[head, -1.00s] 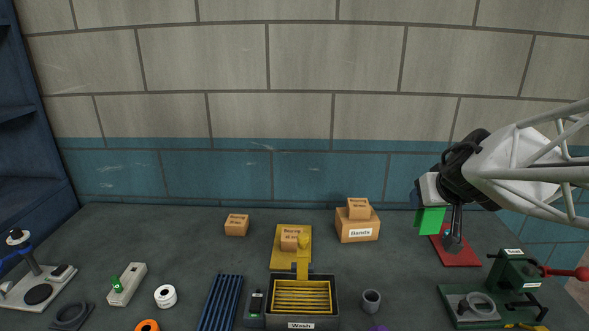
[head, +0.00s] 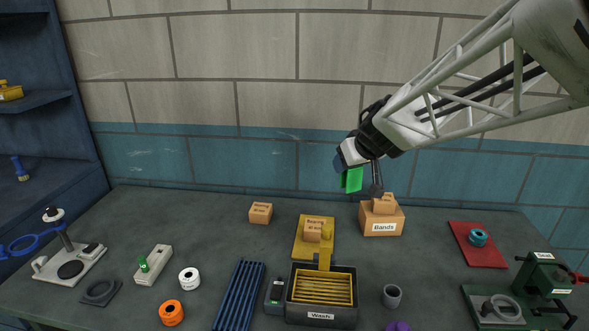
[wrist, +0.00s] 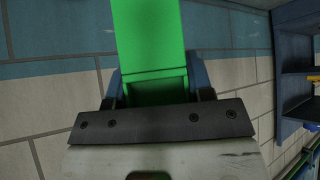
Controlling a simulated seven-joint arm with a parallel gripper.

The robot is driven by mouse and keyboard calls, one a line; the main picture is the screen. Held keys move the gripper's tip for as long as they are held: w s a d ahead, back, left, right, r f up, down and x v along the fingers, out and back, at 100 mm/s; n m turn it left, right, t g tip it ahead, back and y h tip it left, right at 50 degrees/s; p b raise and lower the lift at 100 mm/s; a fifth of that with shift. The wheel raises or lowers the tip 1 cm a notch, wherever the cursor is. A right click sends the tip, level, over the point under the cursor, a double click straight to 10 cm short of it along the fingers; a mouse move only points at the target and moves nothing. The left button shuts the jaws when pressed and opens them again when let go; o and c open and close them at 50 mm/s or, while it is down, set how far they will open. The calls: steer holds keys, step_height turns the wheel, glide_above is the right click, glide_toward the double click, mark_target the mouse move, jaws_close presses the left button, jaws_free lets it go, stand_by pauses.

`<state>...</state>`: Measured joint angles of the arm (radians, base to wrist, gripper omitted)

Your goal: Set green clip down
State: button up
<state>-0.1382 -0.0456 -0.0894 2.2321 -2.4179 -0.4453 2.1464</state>
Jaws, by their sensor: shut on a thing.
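The green clip (head: 351,180), a bright flat green piece, is held in the air in front of the wall, left of and above the box marked Bands. My gripper (head: 350,170) is shut on it. In the wrist view the clip (wrist: 150,45) sits between the blue fingers (wrist: 150,85) and reaches to the top edge of the picture. Its far end is out of that view. It touches nothing else that I can see.
The Bands box (head: 383,222), a yellow stand (head: 301,243), a black Wash bin (head: 320,313) and a blue ribbed rack (head: 239,296) stand on the dark table. A red mat (head: 489,258) holds a teal ring (head: 477,238). Bare table lies between the Bands box and the mat.

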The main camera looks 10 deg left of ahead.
steer(key=w+a+f+n+g+y, duration=0.2)
steer(key=a+f+n, duration=0.1)
steer(key=a, duration=1.4)
steer(key=w+a+f+n+g+y, duration=0.1)
steer(key=w+a+f+n, duration=0.15)
steer(key=a, duration=1.35)
steer(key=s+a+f+n+g, duration=0.1)
steer(key=s+a+f+n, duration=0.1)
steer(key=a, duration=0.9)
steer(key=s+a+f+n+g+y, duration=0.1)
steer(key=s+a+f, duration=0.4)
steer(key=a, duration=0.6)
steer(key=s+a+f+n+g, duration=0.2)
steer(key=s+a, duration=0.4)
steer(key=a, duration=0.5)
step_height(320, 180, down, 2)
steer(key=shift+s+f+n, duration=0.15)
steer(key=shift+s+n, duration=0.05)
steer(key=shift+n, duration=0.35)
steer(key=shift+a+f, duration=0.1)
step_height(320, 180, down, 6)
steer(key=shift+f, duration=0.2)
steer(key=shift+f, duration=1.75)
